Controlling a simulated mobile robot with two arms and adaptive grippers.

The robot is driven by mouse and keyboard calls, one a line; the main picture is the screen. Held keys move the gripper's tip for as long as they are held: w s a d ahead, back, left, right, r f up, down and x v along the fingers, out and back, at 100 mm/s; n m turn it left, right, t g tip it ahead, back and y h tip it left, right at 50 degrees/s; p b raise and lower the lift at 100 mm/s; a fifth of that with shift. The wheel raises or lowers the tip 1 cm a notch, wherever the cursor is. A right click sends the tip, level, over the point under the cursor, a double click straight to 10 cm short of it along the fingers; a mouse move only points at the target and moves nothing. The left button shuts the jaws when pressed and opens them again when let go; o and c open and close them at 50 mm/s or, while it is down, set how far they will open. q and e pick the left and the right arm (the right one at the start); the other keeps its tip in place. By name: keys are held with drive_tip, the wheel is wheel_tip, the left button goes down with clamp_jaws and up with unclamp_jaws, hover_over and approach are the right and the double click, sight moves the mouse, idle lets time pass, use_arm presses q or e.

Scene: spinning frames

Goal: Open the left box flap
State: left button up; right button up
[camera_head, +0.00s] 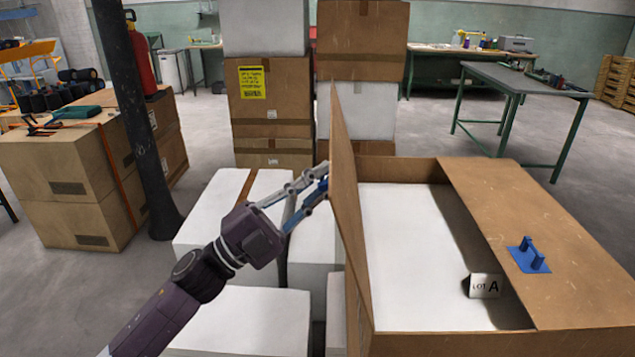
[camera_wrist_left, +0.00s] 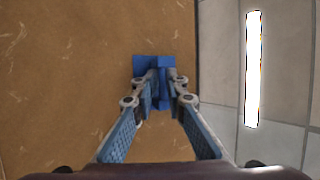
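The open-topped cardboard box (camera_head: 408,170) stands at the right in the head view. Its left flap (camera_head: 346,205) is raised and stands near upright, seen almost edge-on. In the left wrist view the brown flap surface (camera_wrist_left: 70,80) fills the left and middle. My left gripper (camera_head: 321,182) is at the flap's left face. Its fingers (camera_wrist_left: 157,92) are closed around the blue handle (camera_wrist_left: 165,62) on the flap. The handle is mostly hidden behind the fingers in the head view. My right gripper is in neither view.
The box's right flap (camera_head: 510,215) lies flat over its right side, with a blue handle (camera_head: 529,256). White boxes (camera_head: 240,322) stand below my left arm. A dark post (camera_head: 138,120) is at left.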

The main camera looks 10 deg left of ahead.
use_arm(q)
drive_tip(key=shift+a, duration=0.1)
drive_tip(key=v, duration=1.2)
drive_tip(key=shift+w+f, duration=0.1)
